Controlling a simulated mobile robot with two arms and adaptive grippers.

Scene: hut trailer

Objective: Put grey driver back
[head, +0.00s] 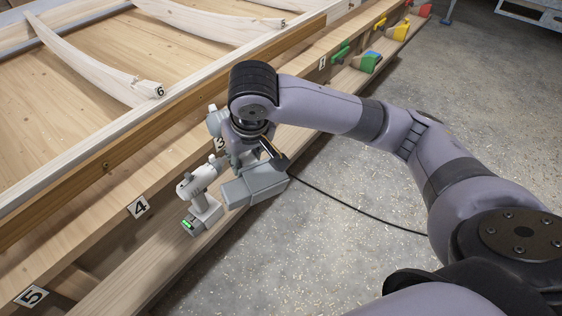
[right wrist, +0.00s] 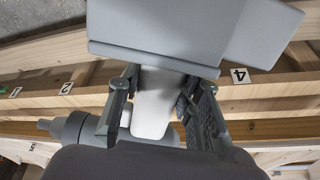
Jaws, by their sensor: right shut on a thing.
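My right gripper (head: 240,156) is shut around the handle of the grey driver (head: 266,181), over the wooden ledge. In the right wrist view, the two fingers of the right gripper (right wrist: 160,104) press on both sides of the pale handle of the grey driver (right wrist: 153,108). Its wide grey base points up in that view, and its nose is at the left. In the head view the wrist hides much of its body. A second grey block (head: 236,193) shows beside the base; I cannot tell whether it is joined. My left gripper is not in view.
A light grey driver (head: 203,204) with a green light stands on the ledge, close left of the held one. Number plates 4 (head: 138,207) and 5 (head: 32,297) mark the beam. Green and yellow tools (head: 367,61) sit farther along. A black cable (head: 335,201) crosses the floor.

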